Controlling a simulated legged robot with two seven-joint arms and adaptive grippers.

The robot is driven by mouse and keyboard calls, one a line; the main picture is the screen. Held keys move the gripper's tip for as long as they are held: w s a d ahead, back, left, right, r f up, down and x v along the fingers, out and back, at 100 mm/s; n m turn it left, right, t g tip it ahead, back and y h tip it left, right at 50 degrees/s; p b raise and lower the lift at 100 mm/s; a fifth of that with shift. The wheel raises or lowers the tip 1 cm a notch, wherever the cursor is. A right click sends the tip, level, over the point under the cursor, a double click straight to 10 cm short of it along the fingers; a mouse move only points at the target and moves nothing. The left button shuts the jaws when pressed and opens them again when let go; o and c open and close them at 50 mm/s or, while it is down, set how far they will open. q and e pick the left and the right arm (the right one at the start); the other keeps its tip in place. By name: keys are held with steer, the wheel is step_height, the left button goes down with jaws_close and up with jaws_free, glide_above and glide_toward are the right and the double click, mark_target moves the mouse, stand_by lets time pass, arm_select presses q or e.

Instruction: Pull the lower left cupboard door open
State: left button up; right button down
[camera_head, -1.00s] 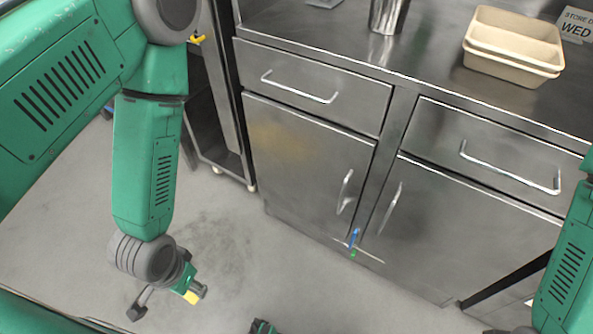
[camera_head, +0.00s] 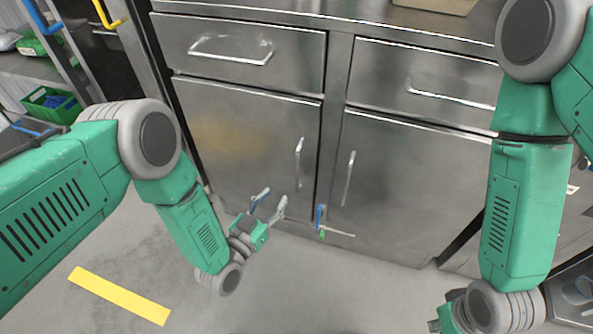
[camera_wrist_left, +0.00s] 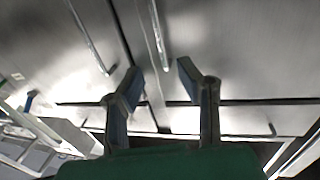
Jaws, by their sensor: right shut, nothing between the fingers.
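The lower left cupboard door (camera_head: 235,140) is steel and shut. My left gripper (camera_head: 273,198) is open and empty, in front of the lower part of this door, left of and below the handle in the picture. Its spread fingers (camera_wrist_left: 158,78) point at the cupboard front, with nothing between them. My right gripper (camera_head: 440,322) is at the bottom edge, mostly cut off, with its fingertips hidden.
The right lower door (camera_head: 400,190) is shut, with its own bar handle (camera_head: 348,178). Two shut drawers (camera_head: 240,50) sit above. A blue and green item (camera_head: 320,217) is near the cupboard base. A yellow strip (camera_head: 120,296) marks the floor. A green crate (camera_head: 52,103) is at left.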

mark_target(297, 169)
arm_select(q)
steer(key=b+x, duration=0.3)
steer(key=x, duration=0.8)
steer(key=shift+d+f+b, duration=0.1)
steer(key=shift+f+b, duration=0.05)
steer(key=shift+b, duration=0.15)
steer(key=shift+w+d, duration=0.2)
steer(key=shift+w, duration=0.25)
jaws_close()
